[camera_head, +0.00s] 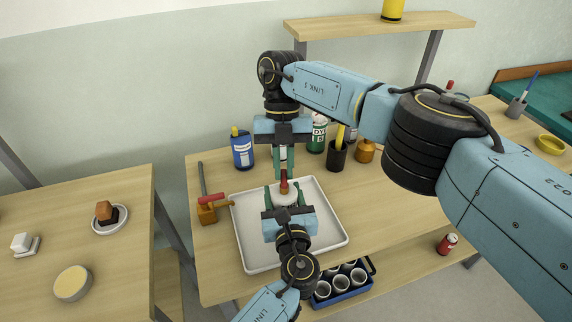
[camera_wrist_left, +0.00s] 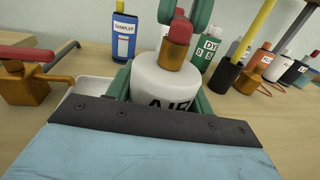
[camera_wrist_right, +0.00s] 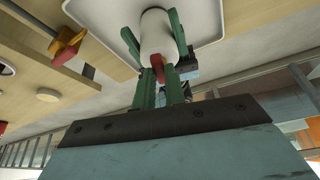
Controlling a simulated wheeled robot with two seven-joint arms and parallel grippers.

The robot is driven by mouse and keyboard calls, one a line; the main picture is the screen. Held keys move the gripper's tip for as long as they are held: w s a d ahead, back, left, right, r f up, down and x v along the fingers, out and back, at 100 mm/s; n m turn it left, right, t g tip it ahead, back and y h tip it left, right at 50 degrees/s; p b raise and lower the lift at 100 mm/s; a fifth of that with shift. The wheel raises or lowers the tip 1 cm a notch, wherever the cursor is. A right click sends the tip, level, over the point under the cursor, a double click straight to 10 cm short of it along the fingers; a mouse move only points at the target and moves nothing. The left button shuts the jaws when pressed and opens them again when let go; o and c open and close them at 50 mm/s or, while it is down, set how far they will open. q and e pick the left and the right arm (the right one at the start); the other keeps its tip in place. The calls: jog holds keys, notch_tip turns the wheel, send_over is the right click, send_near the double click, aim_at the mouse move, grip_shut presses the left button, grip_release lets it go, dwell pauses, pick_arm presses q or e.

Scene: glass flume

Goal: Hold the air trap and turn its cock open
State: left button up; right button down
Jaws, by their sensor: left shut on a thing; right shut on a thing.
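The air trap (camera_head: 287,198) is a white cylinder marked AIR, standing over the white tray (camera_head: 331,222). It also shows in the left wrist view (camera_wrist_left: 165,84). My left gripper (camera_head: 284,190) is shut on its body, one green finger on each side. The cock (camera_wrist_left: 176,45) on top has an orange body and a red handle, which shows in the right wrist view (camera_wrist_right: 157,67). My right gripper (camera_head: 284,176) comes down from above and is shut on the cock. Its fingers partly hide the handle, so I cannot tell how far it is turned.
An orange valve with a red handle (camera_head: 211,200) stands left of the tray. A blue sampler bottle (camera_head: 242,150), green dye bottle (camera_head: 317,138) and dark pen cup (camera_head: 338,155) stand behind. A blue crate of cups (camera_head: 343,284) sits below. The tray's right side is clear.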

aim_at(282, 173)
jog(key=shift+a+n+h, duration=0.15)
jog(key=shift+n+h, duration=0.15)
jog(key=shift+n, duration=0.5)
jog(key=c, duration=1.4)
grip_release()
jog(key=shift+c, duration=0.2)
jog(key=shift+r, duration=0.1)
notch_tip(282, 173, up, 10)
